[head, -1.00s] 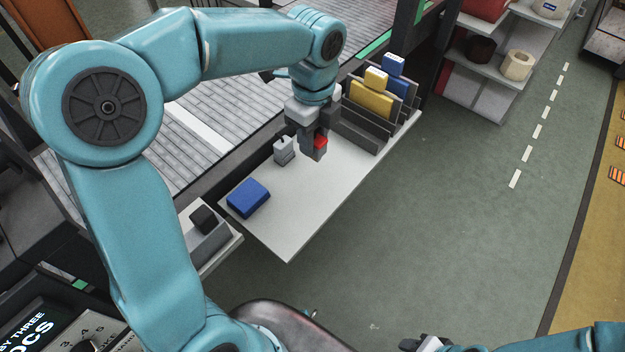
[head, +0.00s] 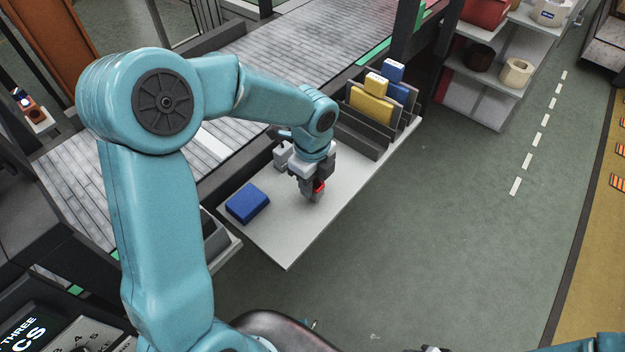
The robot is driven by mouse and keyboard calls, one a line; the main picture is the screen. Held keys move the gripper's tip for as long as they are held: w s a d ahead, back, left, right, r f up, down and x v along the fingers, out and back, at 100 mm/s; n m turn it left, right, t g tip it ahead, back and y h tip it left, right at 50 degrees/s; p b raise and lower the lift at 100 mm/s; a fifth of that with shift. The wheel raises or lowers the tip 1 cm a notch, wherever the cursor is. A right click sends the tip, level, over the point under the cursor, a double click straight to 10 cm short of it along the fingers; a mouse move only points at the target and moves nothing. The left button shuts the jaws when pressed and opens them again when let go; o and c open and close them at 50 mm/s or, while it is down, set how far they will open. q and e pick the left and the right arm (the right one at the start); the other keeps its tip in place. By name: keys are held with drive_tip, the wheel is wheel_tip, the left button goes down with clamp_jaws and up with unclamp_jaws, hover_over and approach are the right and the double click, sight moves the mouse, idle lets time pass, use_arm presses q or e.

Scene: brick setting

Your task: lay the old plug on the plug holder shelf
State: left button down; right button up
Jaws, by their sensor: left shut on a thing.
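My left gripper (head: 311,187) is shut on a small red and grey piece (head: 318,188), which looks like the old plug. The fingers hide much of it. It is over the middle of the white shelf board (head: 290,240), and I cannot tell whether it touches the board. A grey block with a small peg (head: 281,157) stands just left of the gripper, partly behind it. A smaller shelf (head: 228,247) with a grey holder shows at the left, partly hidden by my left arm. Which one is the plug holder shelf is not marked. My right gripper (head: 432,349) barely shows at the bottom edge.
A blue block (head: 247,203) lies on the board's left part. A dark rack with yellow blocks (head: 371,106) and blue blocks (head: 396,92) stands at its far right end. A conveyor (head: 290,50) runs behind. The board's front part is clear.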

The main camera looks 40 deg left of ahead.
use_arm(q)
drive_tip(key=shift+f, duration=0.2)
drive_tip(key=c, duration=0.8)
unclamp_jaws()
drive_tip(key=shift+w, duration=0.1)
drive_tip(key=shift+r, duration=0.1)
drive_tip(key=shift+r, duration=0.25)
wheel_tip(320, 180, up, 12)
drive_tip(key=shift+f+p, duration=0.15)
drive_tip(key=shift+p, duration=0.55)
